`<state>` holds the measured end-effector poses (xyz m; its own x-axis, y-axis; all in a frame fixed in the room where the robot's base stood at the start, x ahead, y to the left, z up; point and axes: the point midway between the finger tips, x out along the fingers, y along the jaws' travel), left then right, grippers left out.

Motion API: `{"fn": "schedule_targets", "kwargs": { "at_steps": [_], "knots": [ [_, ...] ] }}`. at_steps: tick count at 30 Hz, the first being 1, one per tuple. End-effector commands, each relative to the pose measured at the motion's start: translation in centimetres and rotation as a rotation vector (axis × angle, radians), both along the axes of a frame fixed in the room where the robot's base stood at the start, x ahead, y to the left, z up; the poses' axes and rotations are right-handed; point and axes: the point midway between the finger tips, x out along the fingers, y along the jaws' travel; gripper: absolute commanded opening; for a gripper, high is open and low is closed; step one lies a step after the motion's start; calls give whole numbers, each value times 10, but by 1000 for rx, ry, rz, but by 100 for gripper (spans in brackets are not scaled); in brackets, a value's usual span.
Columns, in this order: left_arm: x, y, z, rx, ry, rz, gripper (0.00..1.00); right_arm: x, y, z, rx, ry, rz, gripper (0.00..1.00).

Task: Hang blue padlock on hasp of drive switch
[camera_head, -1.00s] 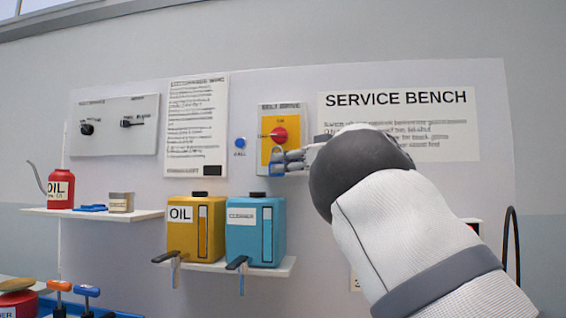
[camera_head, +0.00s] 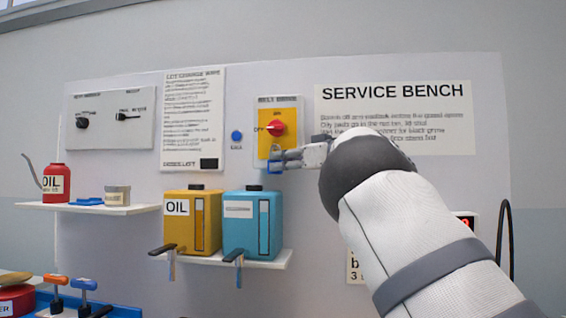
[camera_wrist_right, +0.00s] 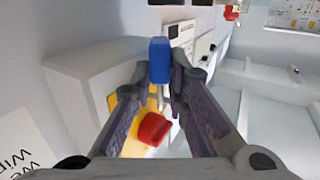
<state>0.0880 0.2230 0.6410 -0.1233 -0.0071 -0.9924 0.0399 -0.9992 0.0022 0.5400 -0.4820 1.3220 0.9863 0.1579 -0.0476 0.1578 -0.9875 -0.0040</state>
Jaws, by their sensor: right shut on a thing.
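The drive switch has a yellow plate (camera_head: 264,146) with a red knob (camera_head: 276,128) on the wall board. The plate and the red knob (camera_wrist_right: 153,128) also show in the right wrist view. My right gripper (camera_head: 277,158) is at the plate's lower edge, below the knob. It is shut on the blue padlock (camera_head: 274,170). In the right wrist view the padlock's blue body (camera_wrist_right: 160,61) is at the fingertips, with its grey shackle below it in the picture. The hasp is not clearly visible, and I cannot tell whether the shackle passes through it. My left gripper is out of view.
A yellow oil container (camera_head: 178,225) and a blue cleaner container (camera_head: 237,228) stand on a shelf below the switch. A red oil can (camera_head: 55,183) stands on the left shelf (camera_head: 120,209). A small blue button (camera_head: 237,135) is left of the switch.

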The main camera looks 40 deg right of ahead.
Motion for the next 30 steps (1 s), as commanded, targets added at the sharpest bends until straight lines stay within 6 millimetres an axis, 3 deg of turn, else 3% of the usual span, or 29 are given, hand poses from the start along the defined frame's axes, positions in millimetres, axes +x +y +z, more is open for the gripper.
{"fn": "schedule_targets", "kwargs": {
  "at_steps": [1,2,5,17,30],
  "knots": [
    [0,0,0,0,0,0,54,0,0,1,0,-1,0,0],
    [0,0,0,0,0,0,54,0,0,1,0,-1,0,17],
    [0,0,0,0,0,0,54,0,0,0,0,-1,0,38],
    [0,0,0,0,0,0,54,-5,-2,1,0,0,-2,38],
    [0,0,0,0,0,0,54,-106,-16,7,0,-3,-1,38]
  ]
}}
